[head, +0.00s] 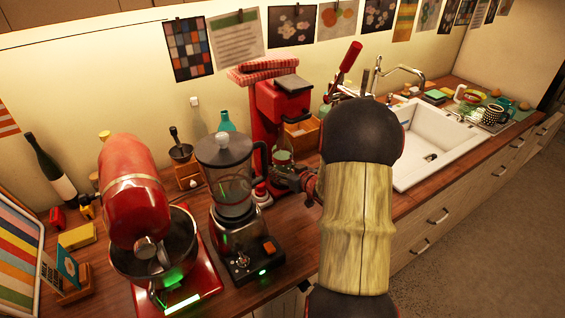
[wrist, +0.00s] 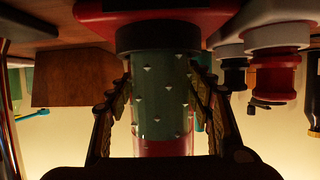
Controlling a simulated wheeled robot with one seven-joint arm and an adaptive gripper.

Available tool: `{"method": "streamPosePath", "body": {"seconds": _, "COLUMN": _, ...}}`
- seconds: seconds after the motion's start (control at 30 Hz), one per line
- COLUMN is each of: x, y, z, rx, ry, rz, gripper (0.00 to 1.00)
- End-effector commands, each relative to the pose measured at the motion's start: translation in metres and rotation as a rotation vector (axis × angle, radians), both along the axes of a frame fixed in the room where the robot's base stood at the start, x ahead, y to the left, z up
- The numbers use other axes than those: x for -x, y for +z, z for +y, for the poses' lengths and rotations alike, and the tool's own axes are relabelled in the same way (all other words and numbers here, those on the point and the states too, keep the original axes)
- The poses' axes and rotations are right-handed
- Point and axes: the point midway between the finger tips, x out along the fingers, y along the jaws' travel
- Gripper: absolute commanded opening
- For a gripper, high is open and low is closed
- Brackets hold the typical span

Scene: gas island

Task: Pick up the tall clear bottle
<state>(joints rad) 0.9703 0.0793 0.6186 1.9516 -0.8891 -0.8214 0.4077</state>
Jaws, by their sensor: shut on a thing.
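My gripper (head: 290,178) is in front of the red machine, partly hidden by my arm in the head view. In the wrist view its two fingers (wrist: 160,108) are shut on a see-through, studded cylinder (wrist: 162,98) with a dark collar, greenish in the middle and reddish at its lower end. In the head view a clear, greenish glass body (head: 283,155) shows just above the fingers. A clear bottle with a white cap (head: 197,117) stands by the wall behind the blender, away from my gripper. I cannot tell whether the held cylinder is the task's bottle.
The blender (head: 231,180) stands left of my gripper, with a red stand mixer (head: 135,185) farther left. The red machine (head: 272,115) is close behind my gripper. The white sink (head: 430,150) lies right of my arm. The counter around my gripper is crowded.

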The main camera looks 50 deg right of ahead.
Motion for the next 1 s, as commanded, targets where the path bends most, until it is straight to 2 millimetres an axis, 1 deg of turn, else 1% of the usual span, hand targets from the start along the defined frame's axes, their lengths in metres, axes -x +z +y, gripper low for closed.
{"method": "streamPosePath", "body": {"seconds": 0.07, "x": 0.0001, "y": -0.0002, "z": 0.0000, "rx": 0.000, "ry": 0.000, "rz": 0.000, "gripper": 0.42}}
{"method": "streamPosePath", "body": {"seconds": 0.77, "x": 0.0001, "y": -0.0004, "z": 0.0000, "rx": 0.000, "ry": 0.000, "rz": 0.001, "gripper": 0.02}}
{"method": "streamPosePath", "body": {"seconds": 0.8, "x": -0.0005, "y": 0.0018, "z": -0.0007, "rx": 0.003, "ry": 0.000, "rz": -0.002, "gripper": 0.00}}
{"method": "streamPosePath", "body": {"seconds": 1.0, "x": -0.0005, "y": 0.0021, "z": -0.0007, "rx": 0.003, "ry": 0.000, "rz": -0.002, "gripper": 0.00}}
